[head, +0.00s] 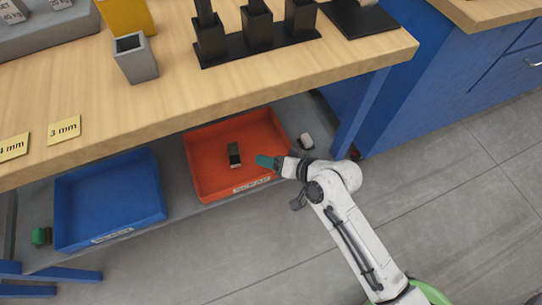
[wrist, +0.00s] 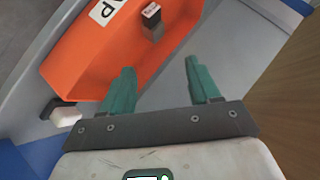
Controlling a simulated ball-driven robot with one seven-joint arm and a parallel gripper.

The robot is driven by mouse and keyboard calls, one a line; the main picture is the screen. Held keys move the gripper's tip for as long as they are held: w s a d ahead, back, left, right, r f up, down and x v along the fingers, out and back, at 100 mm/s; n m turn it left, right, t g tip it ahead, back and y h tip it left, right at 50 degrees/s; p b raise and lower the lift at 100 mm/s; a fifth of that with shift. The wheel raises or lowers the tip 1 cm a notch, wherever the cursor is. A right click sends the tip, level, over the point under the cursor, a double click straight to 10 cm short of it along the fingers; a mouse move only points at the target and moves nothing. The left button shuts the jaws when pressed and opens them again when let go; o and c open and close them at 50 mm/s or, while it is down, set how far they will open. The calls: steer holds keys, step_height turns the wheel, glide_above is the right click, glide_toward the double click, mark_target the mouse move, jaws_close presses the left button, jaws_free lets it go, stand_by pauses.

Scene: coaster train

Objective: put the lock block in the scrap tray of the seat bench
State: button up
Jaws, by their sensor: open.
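The orange scrap tray (head: 205,190) sits on the lower shelf of the bench; its label faces the front, and it also shows in the wrist view (wrist: 85,60). A small dark block with a pale end, apparently the lock block (head: 234,155), is inside the tray, resting on its floor. It also shows in the wrist view (wrist: 153,22), ahead of the fingers and apart from them. My gripper (head: 263,161) is at the tray's right side, below the bench top. In the wrist view its green fingers (wrist: 157,70) are spread, with nothing between them.
A blue tray (head: 110,197) stands left on the same shelf, with a green block (head: 41,236) beside it. A white and dark piece (head: 305,141) lies right of the scrap tray. The bench top (head: 170,95) overhangs the shelf. The floor in front is clear.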

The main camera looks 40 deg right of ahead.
steer(key=s+d+r+n+g+h, duration=0.1)
steer(key=s+d+n+g+h, duration=0.2)
steer(key=s, duration=1.6)
steer(key=n+g, duration=0.3)
steer(key=g, duration=0.4)
steer(key=shift+n, duration=0.4)
